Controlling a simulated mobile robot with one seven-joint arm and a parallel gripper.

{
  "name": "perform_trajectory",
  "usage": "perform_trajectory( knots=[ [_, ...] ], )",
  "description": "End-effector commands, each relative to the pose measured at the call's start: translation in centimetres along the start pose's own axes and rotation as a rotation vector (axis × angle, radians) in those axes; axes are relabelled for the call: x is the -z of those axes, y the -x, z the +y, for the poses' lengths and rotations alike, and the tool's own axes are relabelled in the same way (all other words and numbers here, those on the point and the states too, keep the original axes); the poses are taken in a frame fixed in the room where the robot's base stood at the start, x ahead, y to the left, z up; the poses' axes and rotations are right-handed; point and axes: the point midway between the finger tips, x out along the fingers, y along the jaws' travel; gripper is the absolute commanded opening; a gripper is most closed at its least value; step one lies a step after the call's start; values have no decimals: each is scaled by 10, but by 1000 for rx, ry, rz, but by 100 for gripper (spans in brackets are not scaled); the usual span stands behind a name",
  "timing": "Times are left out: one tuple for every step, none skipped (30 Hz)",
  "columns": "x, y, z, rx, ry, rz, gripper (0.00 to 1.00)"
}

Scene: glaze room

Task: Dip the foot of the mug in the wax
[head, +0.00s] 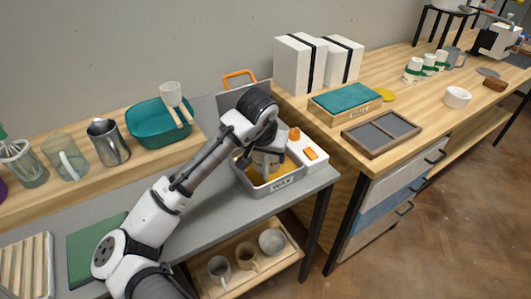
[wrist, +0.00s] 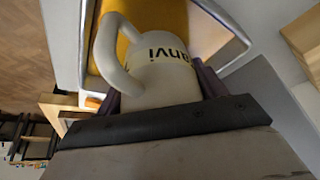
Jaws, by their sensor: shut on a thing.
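My gripper (wrist: 158,92) is shut on a pale mug (wrist: 160,78) with dark lettering on its side; the handle sticks out to the left in the wrist view. In the head view my gripper (head: 267,148) is over the grey wax pan (head: 284,186), which is labelled WAX and has a metal rim (wrist: 236,48) in the wrist view. Yellow-amber wax (wrist: 200,28) shows behind the mug. The foot of the mug is hidden, and I cannot tell whether it touches the wax.
A white unit with orange knobs (head: 308,152) stands right behind the pan. A teal basin (head: 160,122), a metal pitcher (head: 108,143) and glass jugs stand on the shelf at left. A wooden counter with a grey divided tray (head: 381,134) is at right.

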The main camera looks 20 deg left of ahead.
Motion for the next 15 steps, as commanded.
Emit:
perform_trajectory(
  knots=[
    [-1,-1,0,0,-1,-4,35],
    [-1,-1,0,0,-1,-4,35],
    [-1,-1,0,0,-1,-4,35],
    [-1,-1,0,0,-1,-4,35],
    [-1,-1,0,0,-1,-4,35],
    [-1,-1,0,-1,-1,-4,35],
    [-1,0,0,-1,-1,-4,35],
    [0,0,0,-1,-1,-4,35],
    [0,2,0,-1,-1,-4,35],
    [1,3,0,-1,-1,-4,35],
    [1,4,0,-1,-1,-4,35],
    [2,7,0,-1,-1,-3,35],
    [3,8,0,-1,-1,-3,35],
    [4,10,0,-1,0,-3,35],
    [4,12,0,-1,0,-3,35]
  ],
)
